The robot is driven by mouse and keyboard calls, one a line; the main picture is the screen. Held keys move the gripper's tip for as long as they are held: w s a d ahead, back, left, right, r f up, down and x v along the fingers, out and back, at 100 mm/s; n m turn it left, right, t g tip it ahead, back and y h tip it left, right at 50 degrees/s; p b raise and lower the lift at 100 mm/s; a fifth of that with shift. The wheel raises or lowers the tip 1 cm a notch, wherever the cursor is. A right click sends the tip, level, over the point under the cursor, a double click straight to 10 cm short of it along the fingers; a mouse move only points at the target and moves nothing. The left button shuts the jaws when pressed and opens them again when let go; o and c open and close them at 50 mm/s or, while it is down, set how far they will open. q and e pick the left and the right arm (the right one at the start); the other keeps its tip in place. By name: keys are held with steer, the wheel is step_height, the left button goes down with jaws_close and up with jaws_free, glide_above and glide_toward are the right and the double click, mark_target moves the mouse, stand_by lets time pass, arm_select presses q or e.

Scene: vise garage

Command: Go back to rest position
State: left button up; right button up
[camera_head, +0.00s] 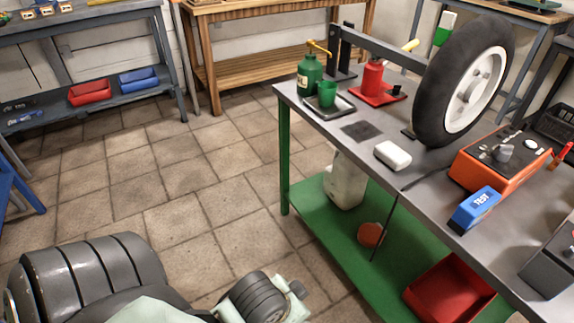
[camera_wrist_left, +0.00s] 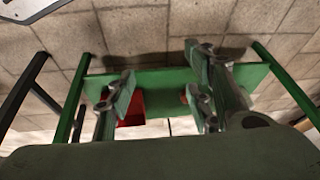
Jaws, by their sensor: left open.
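My left gripper (camera_wrist_left: 162,88) shows in the left wrist view with its two fingers spread apart. It is open and nothing is between its fingers. Behind it are the tiled floor and the green lower shelf (camera_wrist_left: 160,78) of a bench, with part of a red bin (camera_wrist_left: 132,104) on it. In the head view, dark ribbed and pale links of my arm fill the bottom left, and no gripper fingers show there. My right gripper is in neither view.
The workbench (camera_head: 420,185) on the right carries a wheel (camera_head: 463,82), an orange device (camera_head: 500,158), a blue TEST box (camera_head: 475,209), a white block (camera_head: 393,155) and a green bottle (camera_head: 310,76). A grey shelf unit (camera_head: 85,98) stands at the back left. The tiled floor (camera_head: 150,170) between is clear.

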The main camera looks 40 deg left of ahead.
arm_select(q)
steer(key=shift+s+f+g, duration=0.2)
steer(key=shift+s+g, duration=0.05)
steer(key=shift+s, duration=0.35)
steer(key=shift+s+f+g, duration=0.15)
steer(key=shift+s+g, duration=0.1)
steer(key=shift+s, duration=0.3)
